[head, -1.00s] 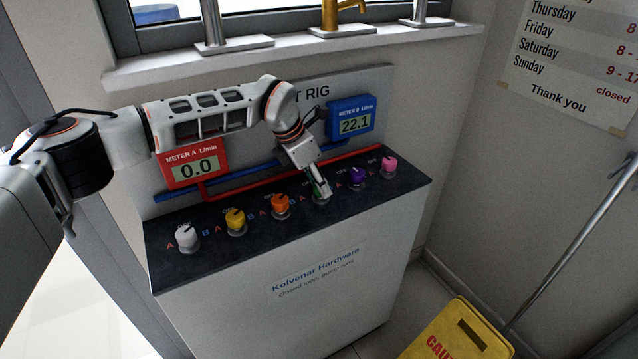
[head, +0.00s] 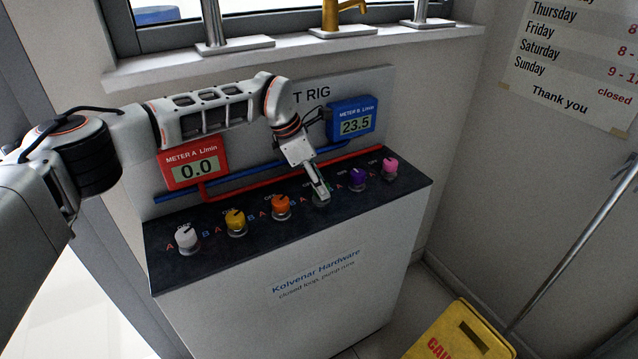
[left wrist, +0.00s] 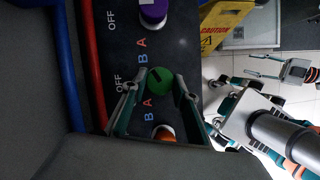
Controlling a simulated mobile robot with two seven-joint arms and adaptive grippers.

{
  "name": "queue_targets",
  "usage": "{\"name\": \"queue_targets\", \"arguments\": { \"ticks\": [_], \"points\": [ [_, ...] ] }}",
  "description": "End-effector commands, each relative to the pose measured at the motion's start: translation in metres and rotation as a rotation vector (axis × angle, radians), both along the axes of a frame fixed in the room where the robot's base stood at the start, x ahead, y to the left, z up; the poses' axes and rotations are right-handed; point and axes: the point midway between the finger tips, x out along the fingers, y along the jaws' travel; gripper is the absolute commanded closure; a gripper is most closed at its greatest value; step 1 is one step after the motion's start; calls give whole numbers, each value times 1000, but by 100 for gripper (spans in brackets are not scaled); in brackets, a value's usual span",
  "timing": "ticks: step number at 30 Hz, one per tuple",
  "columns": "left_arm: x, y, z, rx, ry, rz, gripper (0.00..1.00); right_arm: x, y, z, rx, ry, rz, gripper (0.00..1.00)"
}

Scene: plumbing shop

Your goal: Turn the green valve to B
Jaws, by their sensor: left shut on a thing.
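The green valve (left wrist: 160,80) is a round knob on the dark console top, mostly hidden by my gripper in the head view. My left gripper (head: 321,197) is over it. In the left wrist view its two fingers stand on either side of the knob and are shut on it. A dark mark on the knob points toward the upper left there, on the side of its B label (left wrist: 143,58). The blue meter B (head: 354,122) reads 23.5 and the red meter A (head: 194,165) reads 0.0. What seems to be my right gripper (left wrist: 278,76) is small in the left wrist view.
The orange knob (head: 280,207) and purple knob (head: 357,180) flank the green one closely. Yellow, white and pink knobs share the console (head: 158,272). Red and blue pipes run behind. A yellow caution sign (head: 459,334) stands on the floor at right.

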Motion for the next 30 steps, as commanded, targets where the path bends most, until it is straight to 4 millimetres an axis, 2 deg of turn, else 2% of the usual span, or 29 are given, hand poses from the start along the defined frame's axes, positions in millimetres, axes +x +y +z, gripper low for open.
{"name": "queue_targets", "arguments": {
  "ticks": [1, 2, 3, 12, 16, 20, 30],
  "points": [
    [0, 0, 0, 1, 0, -1, 66, 0, 0, 0, 0, 0, 0, 60],
    [0, 0, 0, 1, 0, -1, 59, 0, 0, 0, 0, 0, 0, 60],
    [0, 0, 0, 1, 0, -1, 55, 0, 0, 0, 0, 0, 0, 60],
    [0, 0, 0, 0, 0, 0, 55, 0, -1, -1, -4, 1, 1, 60],
    [0, 3, 7, 0, -2, 1, 55, 0, -1, -1, -4, 1, 1, 60],
    [-2, 10, 25, 0, -3, 1, 55, 0, -1, -1, -2, 1, 1, 60],
    [-11, 34, 87, 0, -3, 1, 55, 0, 0, 0, 0, 0, 0, 60]
  ]
}}
